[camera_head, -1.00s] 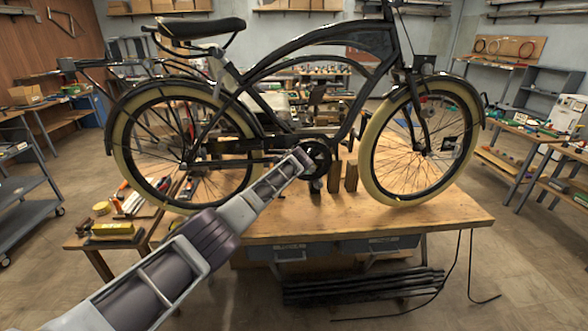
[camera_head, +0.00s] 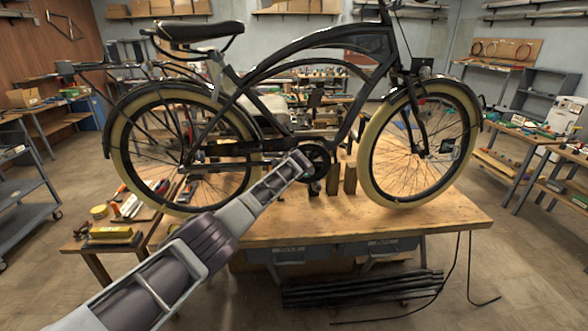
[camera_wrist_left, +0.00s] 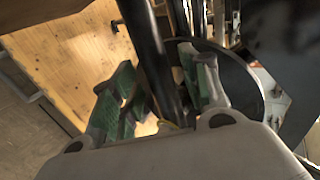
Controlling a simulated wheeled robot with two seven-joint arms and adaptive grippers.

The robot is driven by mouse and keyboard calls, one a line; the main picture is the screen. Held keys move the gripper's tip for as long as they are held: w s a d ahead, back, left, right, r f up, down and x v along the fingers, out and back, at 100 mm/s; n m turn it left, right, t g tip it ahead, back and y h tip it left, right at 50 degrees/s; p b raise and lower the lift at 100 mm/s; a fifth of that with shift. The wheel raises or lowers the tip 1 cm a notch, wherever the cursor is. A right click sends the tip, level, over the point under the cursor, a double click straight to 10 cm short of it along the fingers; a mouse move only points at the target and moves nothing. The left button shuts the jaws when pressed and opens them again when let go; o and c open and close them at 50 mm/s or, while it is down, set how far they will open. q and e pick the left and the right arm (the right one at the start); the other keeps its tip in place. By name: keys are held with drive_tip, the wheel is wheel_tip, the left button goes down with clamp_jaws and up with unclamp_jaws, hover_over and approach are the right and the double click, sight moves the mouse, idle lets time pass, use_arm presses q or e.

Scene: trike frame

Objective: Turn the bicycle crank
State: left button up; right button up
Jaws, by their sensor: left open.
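The black bicycle (camera_head: 335,48) with cream tyres stands upright on a wooden workbench. Its dark crank and chainring (camera_head: 319,160) are low in the middle of the frame, partly hidden by my left gripper. My left gripper (camera_head: 304,164) reaches in from the lower left, its tip overlapping the crank area. In the left wrist view my gripper's (camera_wrist_left: 158,62) two green-padded fingers stand apart. A dark bar (camera_wrist_left: 148,45) runs between them; I cannot tell whether it touches either pad. A dark rounded part lies just right of the fingers. My right gripper does not show.
The workbench top (camera_head: 420,215) is bare at the front right. Wooden blocks (camera_head: 350,178) stand behind the crank. A side table with a yellow box (camera_head: 110,233) and tools is at left. Shelves and benches line the room.

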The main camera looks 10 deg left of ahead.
use_arm(q)
drive_tip(key=shift+s, duration=0.15)
drive_tip(key=v, duration=1.1)
drive_tip(key=shift+s+r, duration=0.2)
drive_tip(key=shift+r, duration=0.05)
idle(0.9)
idle(0.4)
